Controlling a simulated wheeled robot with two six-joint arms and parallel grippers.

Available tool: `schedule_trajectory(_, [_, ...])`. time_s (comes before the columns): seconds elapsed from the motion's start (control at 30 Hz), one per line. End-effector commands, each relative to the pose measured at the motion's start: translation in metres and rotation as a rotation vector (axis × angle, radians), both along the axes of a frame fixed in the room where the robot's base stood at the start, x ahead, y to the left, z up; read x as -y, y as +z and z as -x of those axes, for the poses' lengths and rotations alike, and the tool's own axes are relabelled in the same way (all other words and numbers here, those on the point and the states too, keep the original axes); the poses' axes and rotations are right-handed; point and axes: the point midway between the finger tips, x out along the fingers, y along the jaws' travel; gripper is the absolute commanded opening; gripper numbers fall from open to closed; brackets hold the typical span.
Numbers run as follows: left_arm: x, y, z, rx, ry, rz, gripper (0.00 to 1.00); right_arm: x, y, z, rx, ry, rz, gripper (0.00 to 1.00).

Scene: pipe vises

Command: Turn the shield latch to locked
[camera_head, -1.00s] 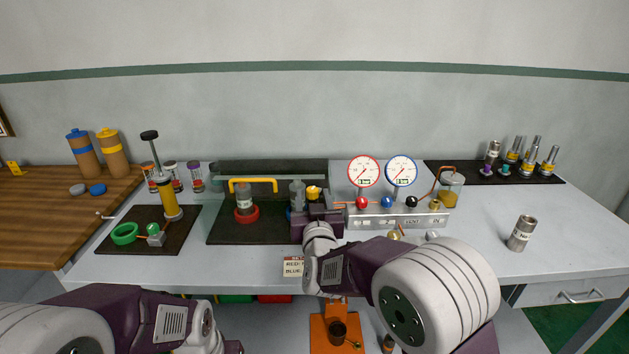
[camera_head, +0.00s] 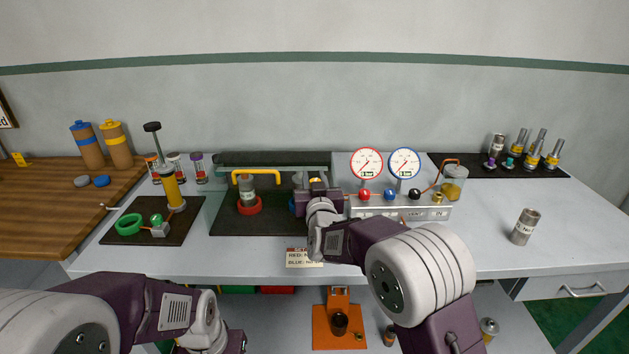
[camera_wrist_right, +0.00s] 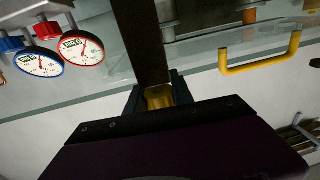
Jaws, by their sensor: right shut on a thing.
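The yellow shield latch (camera_head: 317,182) stands near the middle of the bench, mostly hidden behind my right gripper (camera_head: 318,190). In the right wrist view the yellow latch (camera_wrist_right: 160,97) sits between the dark fingers of my right gripper (camera_wrist_right: 158,92), which is shut on it. Whether the latch is turned to locked cannot be read. The clear shield has a grey-green top bar (camera_head: 285,169) and a yellow handle (camera_head: 255,175), which also shows in the right wrist view (camera_wrist_right: 262,66). My left gripper (camera_head: 237,342) is at the bottom edge, its fingers not clearly visible.
Behind the shield a grey cylinder (camera_head: 248,192) stands in a red ring (camera_head: 249,207). Right of the latch are a red gauge (camera_head: 367,164), a blue gauge (camera_head: 404,163) and a valve manifold (camera_head: 400,211). A label card (camera_head: 303,258) is at the bench front.

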Motion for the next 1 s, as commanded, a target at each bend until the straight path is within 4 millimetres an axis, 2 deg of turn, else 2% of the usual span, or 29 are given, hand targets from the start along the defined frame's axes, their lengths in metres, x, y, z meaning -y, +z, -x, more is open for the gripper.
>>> schedule_trajectory(0.03, [0.0,-0.017,0.0,0.0,0.0,0.0,0.0,0.0,-0.005,-0.001,0.01,0.028,-0.006,0.0])
schedule_trajectory(0.1, [0.0,-0.033,0.0,0.0,0.0,0.0,0.0,-0.001,-0.007,0.0,0.014,0.085,-0.005,0.0])
schedule_trajectory(0.27, [0.0,-0.055,0.0,-0.001,0.0,0.0,0.0,-0.004,-0.002,0.001,0.016,0.209,-0.004,0.0])
schedule_trajectory(0.53, [0.0,-0.052,0.0,0.0,0.0,0.0,0.0,-0.008,0.004,0.002,0.011,0.344,-0.001,0.0])
schedule_trajectory(0.93, [0.0,-0.052,0.0,0.0,0.0,0.0,0.0,-0.009,0.003,0.003,0.008,0.367,-0.001,0.0])
schedule_trajectory(0.97, [0.0,-0.052,0.0,0.0,0.0,0.0,0.0,-0.009,0.003,0.003,0.008,0.367,-0.001,0.34])
schedule_trajectory(1.0, [0.0,-0.052,0.0,0.0,0.0,0.0,0.0,-0.009,0.003,0.003,0.007,0.367,0.0,0.45])
